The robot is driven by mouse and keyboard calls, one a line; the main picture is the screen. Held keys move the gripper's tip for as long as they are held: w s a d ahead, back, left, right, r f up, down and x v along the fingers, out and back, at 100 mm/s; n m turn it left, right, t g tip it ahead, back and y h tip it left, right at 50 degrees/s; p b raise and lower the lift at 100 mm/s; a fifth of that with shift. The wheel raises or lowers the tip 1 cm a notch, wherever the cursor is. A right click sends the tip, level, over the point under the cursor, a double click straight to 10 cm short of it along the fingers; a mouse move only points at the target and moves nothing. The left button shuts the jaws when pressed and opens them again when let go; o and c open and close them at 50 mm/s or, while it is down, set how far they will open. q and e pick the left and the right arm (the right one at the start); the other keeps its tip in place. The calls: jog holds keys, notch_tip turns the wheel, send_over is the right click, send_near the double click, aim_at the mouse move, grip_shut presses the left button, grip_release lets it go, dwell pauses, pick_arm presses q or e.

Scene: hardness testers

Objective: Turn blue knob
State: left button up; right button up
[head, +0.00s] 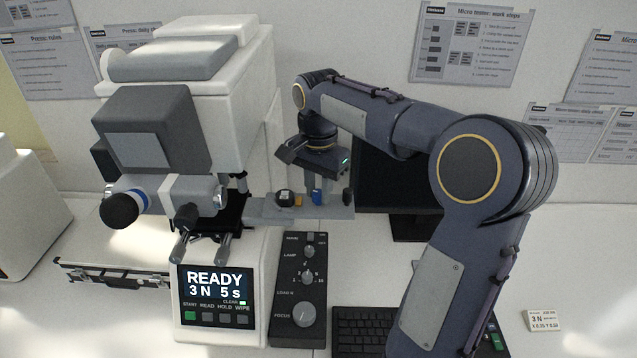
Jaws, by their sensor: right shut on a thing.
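A small blue knob (317,197) stands on a grey bar (262,211) that reaches right from the stage of the white hardness tester (235,95). My right gripper (317,182) is directly above it, pointing down, and is shut on the blue knob. The gripper body hides the top of the knob and most of the fingers. My left gripper is out of view.
A control box (301,275) with several dials stands below the bar. A black monitor (385,185) is behind my right arm, and a keyboard (360,330) lies at the front.

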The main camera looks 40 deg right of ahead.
aim_at(319, 192)
jog(key=n+p, duration=0.1)
jog(key=n, duration=0.3)
jog(key=shift+n, duration=0.3)
jog(key=n+p, duration=0.1)
jog(key=n, duration=0.3)
jog(key=shift+n, duration=0.4)
jog(key=o, duration=1)
jog(key=shift+r, duration=0.1)
notch_tip(319, 192, up, 8)
jog(key=shift+f, duration=0.15)
